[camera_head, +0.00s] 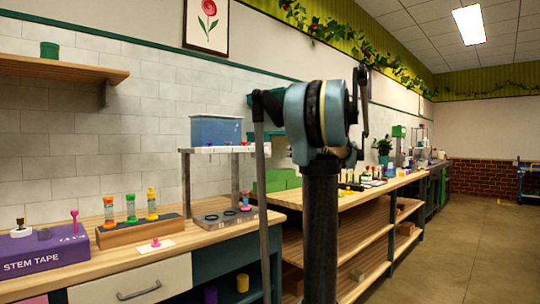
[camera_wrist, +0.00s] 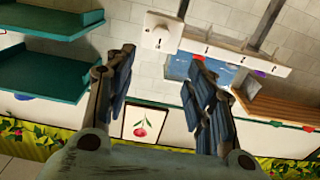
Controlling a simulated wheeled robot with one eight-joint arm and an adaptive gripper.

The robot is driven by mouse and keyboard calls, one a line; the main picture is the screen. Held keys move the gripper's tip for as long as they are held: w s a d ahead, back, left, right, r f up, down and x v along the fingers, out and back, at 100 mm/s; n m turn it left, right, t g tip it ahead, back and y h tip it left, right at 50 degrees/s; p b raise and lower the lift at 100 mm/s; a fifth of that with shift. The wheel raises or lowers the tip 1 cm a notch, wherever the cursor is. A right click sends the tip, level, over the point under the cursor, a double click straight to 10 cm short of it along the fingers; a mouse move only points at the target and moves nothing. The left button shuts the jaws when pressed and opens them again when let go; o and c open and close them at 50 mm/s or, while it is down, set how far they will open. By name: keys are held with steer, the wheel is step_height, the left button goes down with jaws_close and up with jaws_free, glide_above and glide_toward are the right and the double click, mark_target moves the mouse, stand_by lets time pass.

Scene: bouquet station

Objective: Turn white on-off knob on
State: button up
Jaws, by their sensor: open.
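A white box with a small round knob (camera_wrist: 158,36) is on the tiled wall, at the top middle of the wrist view. It looks like the white on-off knob, but its setting is too small to read. My gripper (camera_wrist: 162,60) is open and empty, its two fingers spread to either side below the box in the picture. The knob shows beyond the fingertips, apart from them. The wrist view is upside down. In the head view my arm stands in the middle and covers part of the wall, and I cannot make out the knob there.
A blue bin (camera_head: 216,130) stands on a raised shelf above the wooden counter (camera_head: 205,238). A purple stem tape box (camera_head: 45,250) and several colored bottles are at left. Green shelves (camera_wrist: 48,78) show in the wrist view. The floor (camera_head: 450,240) at right is clear.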

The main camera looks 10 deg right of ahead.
mark_target(269, 151)
steer(key=x, duration=1.6)
steer(key=shift+w+a+f, duration=0.1)
steer(key=shift+w+a, duration=0.05)
steer(key=shift+a, duration=0.1)
steer(key=c, duration=1.1)
